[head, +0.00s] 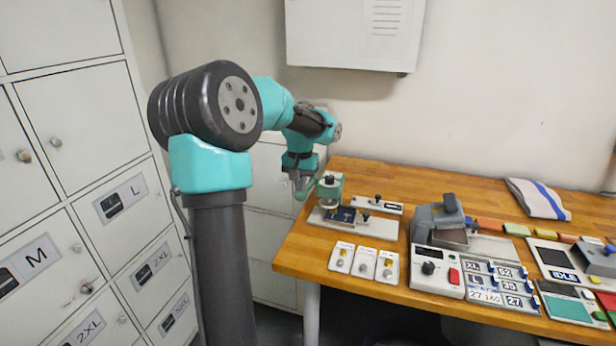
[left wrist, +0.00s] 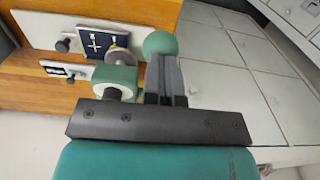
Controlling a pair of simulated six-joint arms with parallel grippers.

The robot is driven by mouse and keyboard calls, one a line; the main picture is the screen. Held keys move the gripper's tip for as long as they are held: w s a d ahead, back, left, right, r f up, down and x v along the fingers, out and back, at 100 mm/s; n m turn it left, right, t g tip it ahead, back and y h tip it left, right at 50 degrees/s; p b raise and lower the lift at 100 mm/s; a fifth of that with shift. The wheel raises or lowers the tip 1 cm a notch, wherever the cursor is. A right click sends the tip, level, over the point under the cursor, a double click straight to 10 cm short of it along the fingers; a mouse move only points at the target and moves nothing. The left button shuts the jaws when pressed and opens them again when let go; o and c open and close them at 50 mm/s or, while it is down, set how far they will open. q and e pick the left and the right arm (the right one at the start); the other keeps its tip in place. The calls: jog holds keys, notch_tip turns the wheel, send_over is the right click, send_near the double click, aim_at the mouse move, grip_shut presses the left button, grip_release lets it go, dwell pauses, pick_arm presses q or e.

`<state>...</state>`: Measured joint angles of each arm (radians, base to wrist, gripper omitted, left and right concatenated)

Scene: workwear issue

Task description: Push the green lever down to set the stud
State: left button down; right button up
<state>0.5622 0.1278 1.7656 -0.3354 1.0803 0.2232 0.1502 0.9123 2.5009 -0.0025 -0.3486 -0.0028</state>
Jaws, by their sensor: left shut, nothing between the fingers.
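The stud press (head: 329,190) stands at the left end of the wooden bench, on a pale base plate (head: 375,228). Its green lever ends in a round green knob (left wrist: 160,43). In the head view the lever is mostly hidden by my left gripper (head: 301,186). In the left wrist view my left gripper (left wrist: 163,72) is shut and empty, with its fingertips at the knob; I cannot tell whether they touch. The green press head (left wrist: 114,80) is beside the fingers. A dark blue piece with a pale cross mark (left wrist: 97,43) lies on the base plate. My right gripper is not in view.
Three small white cards with studs (head: 366,262) lie at the bench's front edge. A grey machine (head: 440,225) and size tags (head: 500,284) stand to the right. Lockers (head: 75,200) line the left. A wall cabinet (head: 350,35) hangs above.

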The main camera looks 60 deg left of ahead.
pick_arm(q)
jog(key=shift+s+d+f, duration=0.1)
jog(key=shift+s+f, duration=0.05)
jog(key=shift+f, duration=1)
dwell(0.5)
notch_tip(320, 180, up, 13)
dwell(2.1)
dwell(0.3)
